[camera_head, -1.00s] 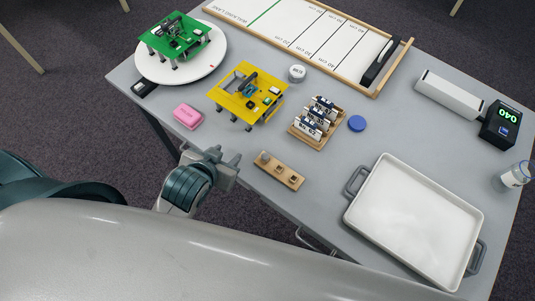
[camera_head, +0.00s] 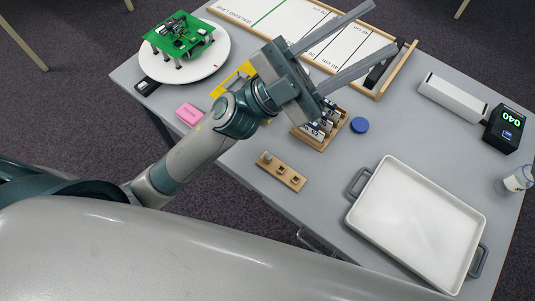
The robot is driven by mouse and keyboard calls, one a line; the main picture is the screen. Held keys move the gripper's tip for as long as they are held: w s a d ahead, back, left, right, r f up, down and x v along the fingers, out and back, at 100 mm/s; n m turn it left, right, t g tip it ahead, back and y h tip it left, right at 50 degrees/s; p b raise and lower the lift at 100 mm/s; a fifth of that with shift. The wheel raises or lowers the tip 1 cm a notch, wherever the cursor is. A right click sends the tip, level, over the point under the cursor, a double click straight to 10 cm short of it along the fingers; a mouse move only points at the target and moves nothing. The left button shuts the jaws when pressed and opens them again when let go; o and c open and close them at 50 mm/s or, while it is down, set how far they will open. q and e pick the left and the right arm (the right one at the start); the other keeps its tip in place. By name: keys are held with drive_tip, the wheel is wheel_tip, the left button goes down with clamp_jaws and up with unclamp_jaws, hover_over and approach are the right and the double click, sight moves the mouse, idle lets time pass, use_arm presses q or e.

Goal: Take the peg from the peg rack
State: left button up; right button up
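The peg rack (camera_head: 282,172) is a small tan wooden block near the table's front edge. A grey round peg (camera_head: 267,157) stands at its left end, and darker square spots (camera_head: 295,180) show along the rest. My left gripper (camera_head: 368,38) is raised high over the table, above and to the right of the rack in the picture. Its two long fingers are spread apart with nothing between them. My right gripper is not in view.
A wooden holder with cards (camera_head: 322,132), a blue disc (camera_head: 359,125) and a white tray (camera_head: 415,225) lie to the right of the rack. A pink block (camera_head: 189,114) is to the left. The yellow board (camera_head: 226,84) is partly hidden by my arm. Table around the rack is clear.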

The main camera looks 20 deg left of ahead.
use_arm(q)
drive_tip(key=s+d+f+m+g, duration=0.1)
drive_tip(key=s+d+m+g, duration=0.5)
drive_tip(key=m+g, duration=0.5)
drive_tip(key=s+d+f+m+g+y, duration=0.1)
drive_tip(key=s+f+m+g+y, duration=0.5)
drive_tip(key=f, duration=0.3)
drive_tip(key=n+t+y, duration=0.3)
drive_tip(key=t+y, duration=0.4)
drive_tip(key=y, duration=1.1)
hover_over(265, 157)
wheel_tip(265, 157, down, 16)
drive_tip(key=shift+f, duration=0.2)
drive_tip(key=shift+f, duration=0.1)
drive_tip(key=shift+f+p, duration=0.4)
drive_tip(key=shift+f, duration=5.65)
